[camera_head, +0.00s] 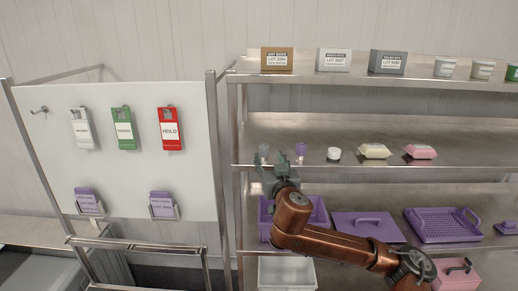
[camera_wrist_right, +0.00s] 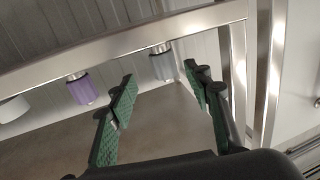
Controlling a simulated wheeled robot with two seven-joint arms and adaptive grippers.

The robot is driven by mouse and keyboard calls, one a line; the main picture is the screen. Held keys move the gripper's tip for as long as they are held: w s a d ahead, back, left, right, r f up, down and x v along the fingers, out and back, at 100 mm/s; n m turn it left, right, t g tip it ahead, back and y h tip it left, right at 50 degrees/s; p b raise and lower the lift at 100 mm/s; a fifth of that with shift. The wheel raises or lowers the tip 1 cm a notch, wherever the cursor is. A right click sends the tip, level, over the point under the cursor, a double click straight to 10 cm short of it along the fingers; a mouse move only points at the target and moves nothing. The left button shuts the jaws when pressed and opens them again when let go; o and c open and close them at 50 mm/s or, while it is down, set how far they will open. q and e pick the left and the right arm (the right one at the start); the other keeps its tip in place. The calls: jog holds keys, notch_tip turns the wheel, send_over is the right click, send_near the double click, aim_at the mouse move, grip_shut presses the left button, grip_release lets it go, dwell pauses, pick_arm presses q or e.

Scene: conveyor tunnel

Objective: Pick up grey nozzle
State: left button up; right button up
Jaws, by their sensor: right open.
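The grey nozzle (camera_head: 263,149) stands on the middle shelf near its left end; its lower part is close to my fingers in the head view. In the right wrist view the grey nozzle (camera_wrist_right: 163,66) shows beyond and between my fingertips, apart from them. My right gripper (camera_head: 269,160) is open and empty at the front edge of that shelf; its green-padded fingers also show in the wrist view (camera_wrist_right: 159,74). A purple nozzle (camera_head: 300,149) stands just right of the grey one. My left gripper is out of view.
A white round jar (camera_head: 334,154), a yellow pack (camera_head: 374,151) and a pink pack (camera_head: 420,152) stand farther right on the shelf (camera_head: 470,140). A steel post (camera_head: 237,130) is close on the left. Purple bins (camera_head: 318,216) are below.

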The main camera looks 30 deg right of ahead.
aim_at(265, 149)
jog(key=w, duration=0.1)
jog(key=w+r+p, duration=0.1)
jog(key=w+p, duration=0.1)
jog(key=shift+w+d+r, duration=0.15)
jog(key=shift+d+r, duration=0.05)
jog(key=shift+d, duration=0.2)
jog(key=p+x, duration=0.1)
jog(key=x, duration=0.1)
jog(key=shift+w+a, duration=0.1)
jog(key=shift+w, duration=0.2)
jog(key=shift+w+d+f, duration=0.15)
jog(key=shift+w+d, duration=0.15)
jog(key=shift+w, duration=0.1)
jog(key=shift+a+p, duration=0.1)
jog(key=shift+p, duration=0.2)
jog(key=c, duration=1.2)
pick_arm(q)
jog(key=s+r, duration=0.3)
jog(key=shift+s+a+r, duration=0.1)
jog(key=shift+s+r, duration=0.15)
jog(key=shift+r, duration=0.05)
